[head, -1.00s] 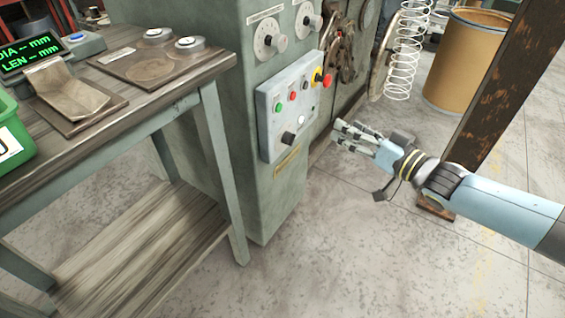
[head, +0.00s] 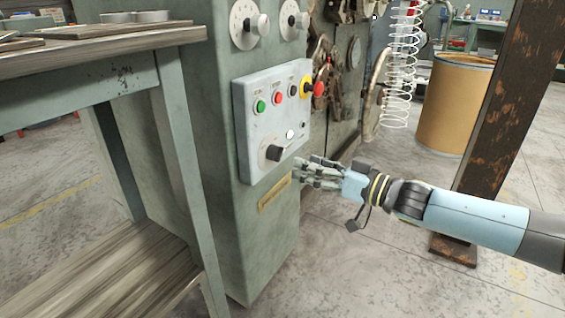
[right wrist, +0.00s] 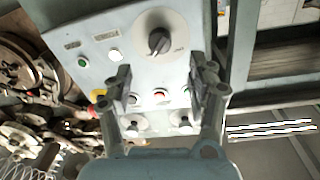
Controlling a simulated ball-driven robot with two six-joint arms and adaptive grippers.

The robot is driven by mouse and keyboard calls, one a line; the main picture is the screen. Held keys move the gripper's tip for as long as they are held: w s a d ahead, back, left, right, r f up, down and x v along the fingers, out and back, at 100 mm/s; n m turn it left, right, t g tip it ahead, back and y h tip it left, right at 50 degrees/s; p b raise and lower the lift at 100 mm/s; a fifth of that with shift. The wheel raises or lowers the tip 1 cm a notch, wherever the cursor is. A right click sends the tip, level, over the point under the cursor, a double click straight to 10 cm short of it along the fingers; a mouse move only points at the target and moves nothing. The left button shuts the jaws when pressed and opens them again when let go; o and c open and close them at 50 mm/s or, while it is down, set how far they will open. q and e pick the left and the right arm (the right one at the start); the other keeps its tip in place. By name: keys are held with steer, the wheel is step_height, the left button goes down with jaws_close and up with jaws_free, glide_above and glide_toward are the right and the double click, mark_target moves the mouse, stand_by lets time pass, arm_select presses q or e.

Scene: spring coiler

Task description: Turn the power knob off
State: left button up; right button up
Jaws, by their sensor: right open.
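The power knob (head: 279,152) is a black knob on a pale round plate, low on the grey control panel (head: 250,125). In the right wrist view the knob (right wrist: 158,41) shows beyond the fingertips, between the two fingers as seen. My right gripper (head: 298,174) is open and empty, to the right of and a little below the knob. It looks apart from the knob and in front of the panel. The open fingers also show in the right wrist view (right wrist: 160,75). My left gripper is out of view.
Green (head: 260,106) and red (head: 278,98) buttons and a red emergency stop (head: 317,89) on yellow sit above the knob. Two dials are higher up. A workbench (head: 100,45) stands left, a rusty post (head: 505,100) right. Open floor lies in front.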

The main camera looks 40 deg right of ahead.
mark_target(281, 155)
arm_select(q)
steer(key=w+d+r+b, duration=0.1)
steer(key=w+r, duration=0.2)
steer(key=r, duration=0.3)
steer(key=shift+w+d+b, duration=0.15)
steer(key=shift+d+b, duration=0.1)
steer(key=shift+b, duration=0.15)
arm_select(e)
steer(key=x, duration=0.7)
steer(key=shift+w+a, duration=0.1)
steer(key=shift+w, duration=0.2)
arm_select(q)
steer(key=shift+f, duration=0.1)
arm_select(e)
steer(key=shift+c, duration=0.2)
steer(key=c, duration=1.1)
